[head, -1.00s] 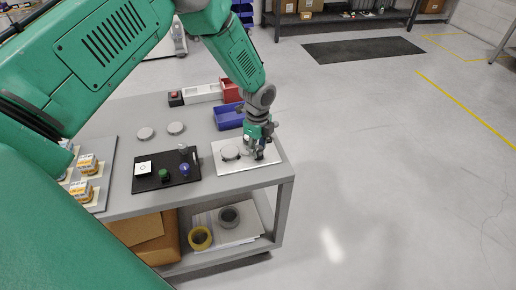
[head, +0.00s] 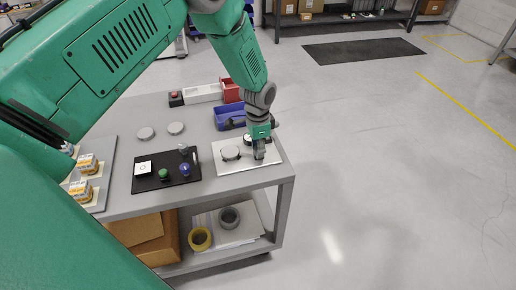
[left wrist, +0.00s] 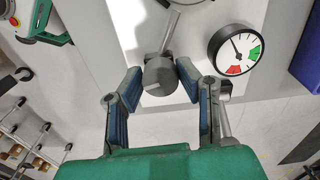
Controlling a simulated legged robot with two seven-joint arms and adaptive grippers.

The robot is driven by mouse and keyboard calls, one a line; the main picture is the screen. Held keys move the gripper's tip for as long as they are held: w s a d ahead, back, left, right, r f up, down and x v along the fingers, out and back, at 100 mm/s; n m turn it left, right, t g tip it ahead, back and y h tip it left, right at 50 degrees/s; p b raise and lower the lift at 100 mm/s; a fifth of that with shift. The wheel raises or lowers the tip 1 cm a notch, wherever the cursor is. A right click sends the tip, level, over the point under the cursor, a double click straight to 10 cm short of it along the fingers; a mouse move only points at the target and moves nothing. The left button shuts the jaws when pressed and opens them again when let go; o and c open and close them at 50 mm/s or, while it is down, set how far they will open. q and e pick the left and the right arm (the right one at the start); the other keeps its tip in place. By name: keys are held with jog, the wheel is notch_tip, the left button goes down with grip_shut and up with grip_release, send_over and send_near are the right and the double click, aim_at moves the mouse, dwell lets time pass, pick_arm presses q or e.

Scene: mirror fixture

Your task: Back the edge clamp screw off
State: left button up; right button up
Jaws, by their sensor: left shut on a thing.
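The edge clamp screw (left wrist: 158,76) shows in the left wrist view as a grey round knob with a slot-like mark, joined to a grey bar above it. My left gripper (left wrist: 160,80) has its two blue-padded fingers shut on the knob, one on each side. In the head view my left gripper (head: 260,156) points down at the right part of the white fixture plate (head: 245,166) and hides the screw. A round grey disc (head: 230,153) sits on the plate left of the gripper. A dial gauge (left wrist: 235,49) with red and green sectors is right of the knob. My right gripper is not in view.
A black tray (head: 150,183) with small green, blue and white parts lies left of the plate. A blue bin (head: 228,117) stands behind it. Two grey discs (head: 146,133) lie farther left. The table's right edge is close to the plate.

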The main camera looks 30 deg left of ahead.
pick_arm(q)
jog(key=n, duration=0.5)
jog(key=shift+w+r+n, duration=0.2)
jog(key=shift+w+n, duration=0.1)
jog(key=n, duration=0.5)
jog(key=shift+n, duration=0.3)
jog(key=shift+w+r, duration=0.1)
jog(key=o, duration=1.1)
jog(key=shift+o, duration=0.2)
jog(key=shift+f, duration=0.2)
jog(key=shift+s+r, duration=0.15)
jog(key=shift+s, duration=0.05)
notch_tip(320, 180, up, 12)
jog(key=shift+f, duration=0.2)
jog(key=shift+w, duration=0.1)
